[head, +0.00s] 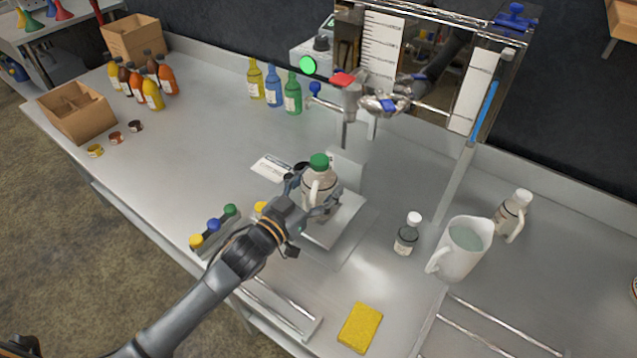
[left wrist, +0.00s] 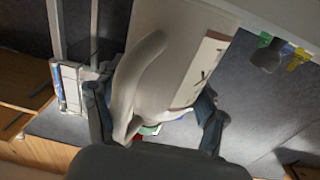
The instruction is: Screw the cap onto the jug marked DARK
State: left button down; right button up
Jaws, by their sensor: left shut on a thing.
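A small white jug (head: 316,186) with a handle stands upright over a pale plate (head: 345,222) below the evaporator tap. A green cap (head: 319,161) sits on its mouth; how tight it is cannot be told. My left gripper (head: 317,198) is shut around the jug's body. In the left wrist view, the jug (left wrist: 175,65) fills the space between my fingers, and its label (left wrist: 203,68) shows only part of its lettering. A rack (head: 216,238) holds yellow, blue and green caps (head: 230,210). My right gripper is not in view.
A white pitcher (head: 462,250), a small white-capped bottle (head: 406,235) and another jug (head: 511,214) stand at right. A yellow sponge (head: 360,327) lies in front. Coloured bottles (head: 275,91) and cardboard boxes (head: 78,112) stand at the back and left.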

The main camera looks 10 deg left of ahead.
pick_arm(q)
jog(key=shift+c, duration=0.6)
grip_release()
jog(key=shift+f, duration=0.1)
jog(key=shift+r, duration=0.25)
jog(key=shift+s+a, duration=0.1)
jog(key=shift+s, duration=0.2)
jog(key=v, duration=1.1)
jog(key=shift+s, duration=0.2)
jog(key=shift+a+r, duration=0.1)
jog(key=shift+a, duration=0.05)
